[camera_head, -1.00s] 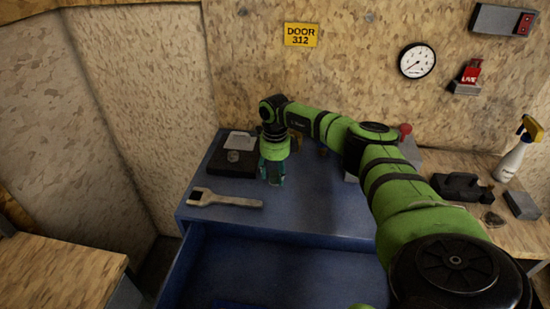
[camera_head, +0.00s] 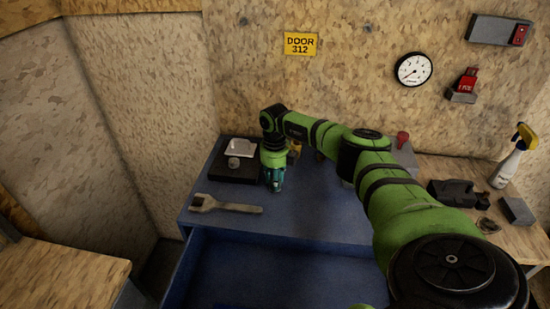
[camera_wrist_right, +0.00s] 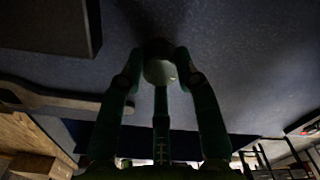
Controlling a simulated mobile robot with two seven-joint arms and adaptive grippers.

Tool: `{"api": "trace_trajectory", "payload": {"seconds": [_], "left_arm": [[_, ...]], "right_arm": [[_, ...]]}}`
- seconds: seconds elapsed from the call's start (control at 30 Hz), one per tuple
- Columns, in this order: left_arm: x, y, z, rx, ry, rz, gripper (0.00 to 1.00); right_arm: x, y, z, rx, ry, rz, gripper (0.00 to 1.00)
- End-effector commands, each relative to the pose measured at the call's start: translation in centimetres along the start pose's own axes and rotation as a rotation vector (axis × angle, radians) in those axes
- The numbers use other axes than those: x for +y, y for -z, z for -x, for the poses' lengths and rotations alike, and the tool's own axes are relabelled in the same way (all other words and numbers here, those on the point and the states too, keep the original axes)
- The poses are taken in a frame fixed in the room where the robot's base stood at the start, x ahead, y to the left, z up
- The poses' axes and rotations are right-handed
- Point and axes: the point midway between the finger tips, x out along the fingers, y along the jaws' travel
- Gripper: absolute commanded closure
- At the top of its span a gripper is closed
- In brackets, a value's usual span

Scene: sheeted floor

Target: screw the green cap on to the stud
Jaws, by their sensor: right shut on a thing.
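My right gripper (camera_head: 275,183) points down over the blue bench top, just right of a black plate (camera_head: 232,177). In the right wrist view its fingertips are shut on a small pale round thing (camera_wrist_right: 160,70), which appears to be the cap; its green colour is hard to tell in the dim light. In the head view the gripper hides it. A small grey round piece (camera_head: 233,162) stands on the black plate; I cannot tell whether it is the stud. My left gripper is not in view.
A wrench (camera_head: 228,206) lies left of the gripper near the bench's front edge, above an open blue drawer (camera_head: 285,270). A white piece (camera_head: 240,147) is at the plate's back. A yellowish item (camera_head: 295,149) stands behind the gripper. The bench's right middle is partly under my arm.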

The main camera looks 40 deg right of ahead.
Motion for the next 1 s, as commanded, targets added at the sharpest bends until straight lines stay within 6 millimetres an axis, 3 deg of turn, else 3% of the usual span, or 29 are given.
{"api": "trace_trajectory", "payload": {"seconds": [0.03,0.6,0.77,1.0], "left_arm": [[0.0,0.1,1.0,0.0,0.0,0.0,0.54],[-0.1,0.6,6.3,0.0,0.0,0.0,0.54],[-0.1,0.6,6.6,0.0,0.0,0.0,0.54],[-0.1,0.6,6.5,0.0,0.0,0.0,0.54]], "right_arm": [[0.1,0.1,0.4,0.003,0.0,-0.077,1.0],[0.1,0.1,0.3,0.004,-0.002,-1.061,1.0],[0.0,0.0,0.1,0.002,-0.003,-1.204,1.0],[0.0,0.0,0.0,0.001,-0.003,-1.214,1.0]]}}
